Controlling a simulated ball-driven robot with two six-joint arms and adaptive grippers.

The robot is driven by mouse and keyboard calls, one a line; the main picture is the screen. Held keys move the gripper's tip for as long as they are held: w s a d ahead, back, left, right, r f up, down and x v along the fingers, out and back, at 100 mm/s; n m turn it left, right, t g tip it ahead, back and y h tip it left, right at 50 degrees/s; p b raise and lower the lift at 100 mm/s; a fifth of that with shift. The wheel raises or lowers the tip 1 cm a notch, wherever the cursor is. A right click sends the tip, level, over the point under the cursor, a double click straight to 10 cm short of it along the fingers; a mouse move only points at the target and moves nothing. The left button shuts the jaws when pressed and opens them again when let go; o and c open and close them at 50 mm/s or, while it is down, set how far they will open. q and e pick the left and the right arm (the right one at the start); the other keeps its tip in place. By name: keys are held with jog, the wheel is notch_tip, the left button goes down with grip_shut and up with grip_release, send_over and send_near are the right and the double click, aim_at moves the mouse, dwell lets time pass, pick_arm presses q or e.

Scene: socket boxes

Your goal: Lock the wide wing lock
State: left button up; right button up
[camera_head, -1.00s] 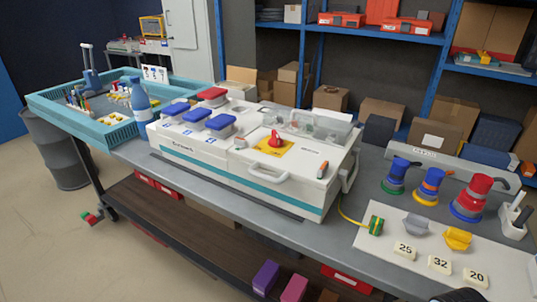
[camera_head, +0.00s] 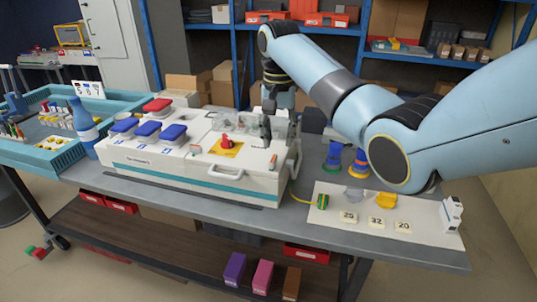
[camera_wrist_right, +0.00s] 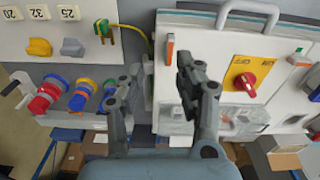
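The white socket box (camera_head: 190,162) stands on the bench with a red winged knob (camera_head: 227,141) on a yellow plate. The knob also shows in the right wrist view (camera_wrist_right: 246,81). A small orange-and-grey piece (camera_head: 273,161) sits at the box's right end. On a white board lie a grey wing-shaped piece (camera_head: 355,194) and a yellow one (camera_head: 386,200). I cannot tell which piece is the wide wing lock. My right gripper (camera_head: 272,130) is over the box's right end. In the wrist view its fingers (camera_wrist_right: 160,66) are apart with nothing held between them. My left gripper is out of view.
Blue and red lids (camera_head: 147,130) cover sockets on the box's left. Blue and red plugs (camera_head: 334,160) stand behind the white board (camera_head: 325,217). A grey handle (camera_head: 226,171) sticks out in front.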

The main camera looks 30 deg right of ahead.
aim_at(274, 157)
notch_tip(274, 157, up, 4)
jog(key=w+m, duration=0.1)
jog(key=w, duration=0.1)
notch_tip(274, 157, down, 11)
jog(key=shift+c, duration=0.4)
grip_shut()
